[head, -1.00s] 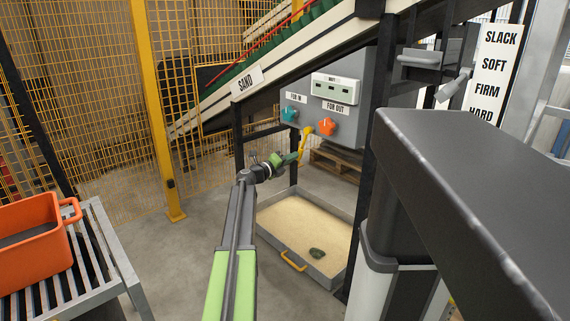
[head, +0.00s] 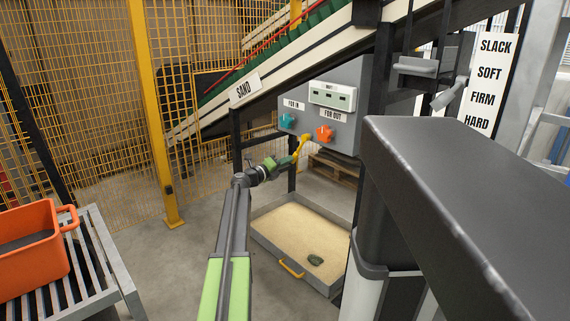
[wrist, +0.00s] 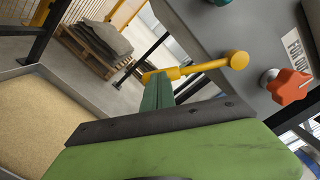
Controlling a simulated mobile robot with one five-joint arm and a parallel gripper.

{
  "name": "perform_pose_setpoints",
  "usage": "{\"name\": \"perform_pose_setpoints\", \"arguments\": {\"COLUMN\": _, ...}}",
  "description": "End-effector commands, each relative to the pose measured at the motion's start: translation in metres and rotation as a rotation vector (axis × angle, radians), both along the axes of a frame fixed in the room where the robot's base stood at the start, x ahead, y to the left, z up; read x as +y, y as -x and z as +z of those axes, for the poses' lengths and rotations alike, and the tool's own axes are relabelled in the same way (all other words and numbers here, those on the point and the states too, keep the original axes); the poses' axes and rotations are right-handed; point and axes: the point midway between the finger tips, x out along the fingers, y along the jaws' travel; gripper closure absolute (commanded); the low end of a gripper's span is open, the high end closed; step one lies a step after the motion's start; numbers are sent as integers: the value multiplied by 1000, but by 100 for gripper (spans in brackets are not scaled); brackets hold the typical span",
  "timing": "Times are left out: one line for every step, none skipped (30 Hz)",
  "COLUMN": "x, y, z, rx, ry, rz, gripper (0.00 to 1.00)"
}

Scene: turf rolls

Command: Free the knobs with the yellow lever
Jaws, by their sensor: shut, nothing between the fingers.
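The yellow lever (head: 302,146) hangs down from the grey control panel, below and between the teal knob (head: 287,120) marked FOR IN and the orange knob (head: 325,134) marked FOR OUT. In the wrist view the lever's round yellow end (wrist: 237,60) is at the panel and its shaft runs left to my fingertips. My gripper (head: 292,160) is shut and empty, its green fingers (wrist: 159,92) at the lever's free end. I cannot tell whether they touch. The orange knob (wrist: 290,86) is at the right, and the teal knob (wrist: 222,2) is cut off at the top.
A sand tray (head: 268,254) with a yellow handle and a dark lump lies on the floor below the panel. A conveyor slopes above. An orange bin (head: 28,255) stands on a slatted table at left. A large dark beam (head: 460,190) blocks the right. A pallet (wrist: 95,45) lies behind.

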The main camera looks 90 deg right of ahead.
Motion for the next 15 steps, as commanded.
{"name": "perform_pose_setpoints", "arguments": {"x": -1, "y": 18, "z": -1, "rx": 4, "ry": -2, "rz": -16, "gripper": 100}}
{"name": "perform_pose_setpoints", "arguments": {"x": 1, "y": 17, "z": -2, "rx": 4, "ry": -2, "rz": -15, "gripper": 100}}
{"name": "perform_pose_setpoints", "arguments": {"x": 5, "y": 16, "z": -5, "rx": 4, "ry": -1, "rz": -13, "gripper": 100}}
{"name": "perform_pose_setpoints", "arguments": {"x": 10, "y": 16, "z": -7, "rx": 3, "ry": -1, "rz": -11, "gripper": 100}}
{"name": "perform_pose_setpoints", "arguments": {"x": 15, "y": 15, "z": -10, "rx": 3, "ry": 1, "rz": -10, "gripper": 100}}
{"name": "perform_pose_setpoints", "arguments": {"x": 23, "y": 14, "z": -15, "rx": 3, "ry": 2, "rz": -6, "gripper": 100}}
{"name": "perform_pose_setpoints", "arguments": {"x": 30, "y": 13, "z": -18, "rx": 4, "ry": 3, "rz": -2, "gripper": 100}}
{"name": "perform_pose_setpoints", "arguments": {"x": 37, "y": 12, "z": -22, "rx": 5, "ry": 4, "rz": 2, "gripper": 100}}
{"name": "perform_pose_setpoints", "arguments": {"x": 43, "y": 3, "z": -17, "rx": 4, "ry": 4, "rz": 5, "gripper": 100}}
{"name": "perform_pose_setpoints", "arguments": {"x": 49, "y": -2, "z": -16, "rx": 4, "ry": 4, "rz": 5, "gripper": 100}}
{"name": "perform_pose_setpoints", "arguments": {"x": 55, "y": -8, "z": -16, "rx": 5, "ry": 5, "rz": 3, "gripper": 100}}
{"name": "perform_pose_setpoints", "arguments": {"x": 62, "y": -16, "z": -16, "rx": 5, "ry": 5, "rz": 5, "gripper": 100}}
{"name": "perform_pose_setpoints", "arguments": {"x": 67, "y": -21, "z": -17, "rx": 5, "ry": 5, "rz": 5, "gripper": 100}}
{"name": "perform_pose_setpoints", "arguments": {"x": 72, "y": -25, "z": -17, "rx": 4, "ry": 4, "rz": 5, "gripper": 100}}
{"name": "perform_pose_setpoints", "arguments": {"x": 78, "y": -32, "z": -17, "rx": 5, "ry": 5, "rz": 5, "gripper": 100}}
